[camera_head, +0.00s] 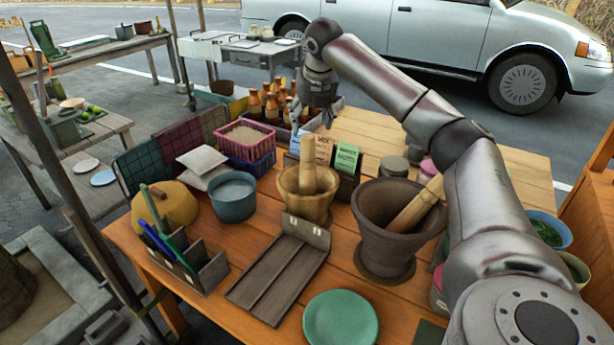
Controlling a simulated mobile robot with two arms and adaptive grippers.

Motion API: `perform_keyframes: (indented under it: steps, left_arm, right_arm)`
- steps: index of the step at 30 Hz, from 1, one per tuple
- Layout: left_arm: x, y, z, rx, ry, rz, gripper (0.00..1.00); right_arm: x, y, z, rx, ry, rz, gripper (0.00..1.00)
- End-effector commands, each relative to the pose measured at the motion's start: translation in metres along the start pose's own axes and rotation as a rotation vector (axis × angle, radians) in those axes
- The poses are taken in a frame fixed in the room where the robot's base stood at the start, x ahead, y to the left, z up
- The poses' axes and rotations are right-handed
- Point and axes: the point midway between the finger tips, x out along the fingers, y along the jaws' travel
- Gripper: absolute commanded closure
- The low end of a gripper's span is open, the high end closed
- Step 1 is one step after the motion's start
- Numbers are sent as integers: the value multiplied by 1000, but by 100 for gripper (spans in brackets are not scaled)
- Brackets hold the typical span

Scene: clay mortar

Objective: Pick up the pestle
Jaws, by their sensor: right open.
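A large brown clay mortar (385,225) stands upright on the wooden table, right of centre. A wooden pestle (418,202) leans in it, its upper end tilted to the right towards my arm. A smaller wooden mortar (290,203) stands left of it, with another thick wooden pestle (307,160) upright in it. My right gripper (314,118) is open, at the back of the table near the bottles. In the picture it is above the upright pestle and up-left of the clay mortar, apart from both pestles. My left gripper is not in view.
Sauce bottles (272,106), a pink basket (247,142), small cards (346,158) and a blue-grey bowl (233,196) crowd the back and left. A wooden tray (280,280) and a green plate (341,320) lie in front. The back right tabletop (375,128) is partly clear.

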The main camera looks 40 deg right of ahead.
Motion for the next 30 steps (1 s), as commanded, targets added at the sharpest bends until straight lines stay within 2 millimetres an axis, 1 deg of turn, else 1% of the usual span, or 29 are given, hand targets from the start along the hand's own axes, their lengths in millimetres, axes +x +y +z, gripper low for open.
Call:
perform_keyframes:
  steps: [4,7,9,11,14,17,21,24,27,30]
  left_arm:
    - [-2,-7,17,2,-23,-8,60]
    - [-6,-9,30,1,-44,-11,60]
    - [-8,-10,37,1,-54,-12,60]
    - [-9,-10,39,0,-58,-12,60]
    - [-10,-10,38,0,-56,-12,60]
    - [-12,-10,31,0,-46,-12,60]
    - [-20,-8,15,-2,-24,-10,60]
    - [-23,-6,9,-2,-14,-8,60]
    - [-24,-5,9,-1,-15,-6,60]
    - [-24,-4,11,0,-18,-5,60]
  right_arm:
    - [14,0,-1,0,2,-2,38]
    - [30,0,-2,0,4,-2,38]
    - [41,0,-2,0,4,-1,38]
    - [48,1,-1,0,2,0,38]
    - [56,1,-2,0,2,0,38]
    - [62,1,-4,-1,2,-1,38]
    - [81,3,-10,-3,4,-2,38]
    - [96,4,-12,0,2,0,38]
    - [106,4,-12,0,2,0,38]
    - [109,4,-12,0,0,0,38]
